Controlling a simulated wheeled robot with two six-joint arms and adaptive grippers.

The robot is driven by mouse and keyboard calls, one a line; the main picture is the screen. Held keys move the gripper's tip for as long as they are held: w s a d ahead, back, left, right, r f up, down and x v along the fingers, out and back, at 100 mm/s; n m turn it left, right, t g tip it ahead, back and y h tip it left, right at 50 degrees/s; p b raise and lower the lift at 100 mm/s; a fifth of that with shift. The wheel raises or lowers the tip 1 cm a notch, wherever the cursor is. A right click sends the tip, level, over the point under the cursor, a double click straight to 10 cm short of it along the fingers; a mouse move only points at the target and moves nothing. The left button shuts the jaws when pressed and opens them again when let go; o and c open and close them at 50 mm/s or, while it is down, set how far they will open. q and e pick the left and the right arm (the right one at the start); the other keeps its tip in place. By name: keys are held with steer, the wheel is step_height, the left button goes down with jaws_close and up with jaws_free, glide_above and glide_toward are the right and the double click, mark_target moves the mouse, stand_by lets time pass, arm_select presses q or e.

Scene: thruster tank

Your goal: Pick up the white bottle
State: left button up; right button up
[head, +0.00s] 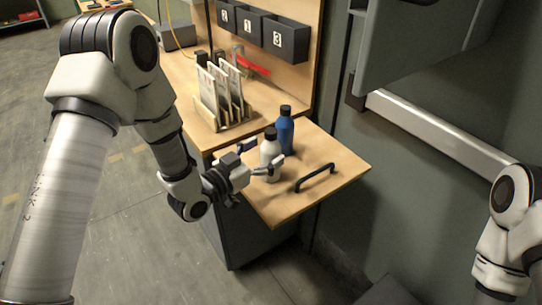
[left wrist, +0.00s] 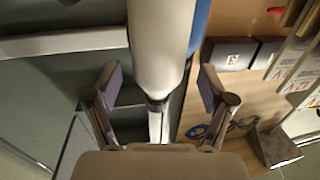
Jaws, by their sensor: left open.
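The white bottle (head: 269,152) with a black cap stands upright on the wooden bench top, in front of the blue bottle (head: 285,132). My left gripper (head: 261,157) is open at the white bottle, with one finger on each side in the head view. In the left wrist view the white bottle (left wrist: 160,45) lies between the spread fingers of the left gripper (left wrist: 162,88). Gaps show on both sides, so it is not clamped. The blue bottle shows partly behind it (left wrist: 201,22). My right arm shows at the right edge; its gripper is out of view.
A black handle (head: 315,177) is fixed on the bench top (head: 340,172) right of the bottles. A wooden rack (head: 222,100) with upright plates stands behind. Numbered dark bins (head: 285,39) hang on the back panel. A grey wall with a pale rail (head: 440,132) is at right.

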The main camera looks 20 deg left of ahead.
arm_select(q)
steer(key=shift+x, duration=1.25)
steer(key=shift+s, duration=0.1)
steer(key=c, duration=1.4)
steer(key=shift+r, duration=0.1)
